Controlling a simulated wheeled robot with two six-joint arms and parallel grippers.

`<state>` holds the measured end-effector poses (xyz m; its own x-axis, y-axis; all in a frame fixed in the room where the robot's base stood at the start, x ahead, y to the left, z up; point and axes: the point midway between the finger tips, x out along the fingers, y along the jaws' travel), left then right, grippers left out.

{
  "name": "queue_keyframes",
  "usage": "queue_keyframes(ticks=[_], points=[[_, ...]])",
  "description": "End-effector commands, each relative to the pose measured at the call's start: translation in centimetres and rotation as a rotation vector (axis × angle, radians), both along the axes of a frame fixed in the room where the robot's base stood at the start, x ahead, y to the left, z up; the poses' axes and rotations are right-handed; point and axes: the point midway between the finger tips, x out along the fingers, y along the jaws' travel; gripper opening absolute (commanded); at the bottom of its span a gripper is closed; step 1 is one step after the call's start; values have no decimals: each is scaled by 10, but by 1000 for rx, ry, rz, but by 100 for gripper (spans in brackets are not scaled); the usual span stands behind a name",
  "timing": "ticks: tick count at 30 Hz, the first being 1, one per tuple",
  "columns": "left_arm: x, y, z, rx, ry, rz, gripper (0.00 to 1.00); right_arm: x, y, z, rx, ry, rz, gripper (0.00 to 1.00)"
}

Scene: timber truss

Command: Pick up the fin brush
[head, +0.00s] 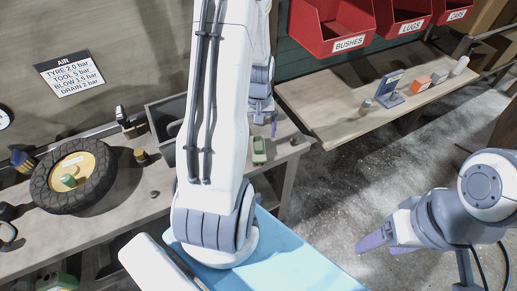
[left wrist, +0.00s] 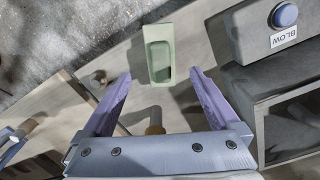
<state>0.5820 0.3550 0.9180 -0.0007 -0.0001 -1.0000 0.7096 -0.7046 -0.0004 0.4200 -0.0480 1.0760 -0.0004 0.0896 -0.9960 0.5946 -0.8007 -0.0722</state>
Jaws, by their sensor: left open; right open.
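No item is plainly the fin brush. My left gripper (head: 262,116) points down over the bench's right end, open and empty. A pale green block (head: 259,150) lies near it; in the left wrist view the block with its recessed face (left wrist: 158,55) shows just beyond and between the open fingertips (left wrist: 160,76). A tan, round-ended thing (left wrist: 155,120) shows between the fingers, nearer the palm. My right gripper (head: 374,240) is open and empty over the floor.
The bench (head: 128,205) carries a tyre (head: 43,188) and a grey bin (head: 165,112). A grey box with a blue BLOW button (left wrist: 285,15) stands right of the green block. Red bins (head: 325,25) hang above a wooden shelf (head: 320,100) with small items.

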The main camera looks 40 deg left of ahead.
Motion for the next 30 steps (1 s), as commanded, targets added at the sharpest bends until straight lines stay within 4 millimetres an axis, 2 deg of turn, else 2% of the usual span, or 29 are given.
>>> queue_keyframes(ticks=[8,16,26,30], points=[[-1,0,-23,-1,3,-1,95,0,0,4,0,0,0,66],[-2,1,-59,-1,3,-2,95,0,0,11,0,0,0,66],[-1,1,-65,1,-1,-2,95,0,0,11,0,0,0,66],[-1,1,-65,1,-1,-2,41,0,0,11,0,0,0,66]])
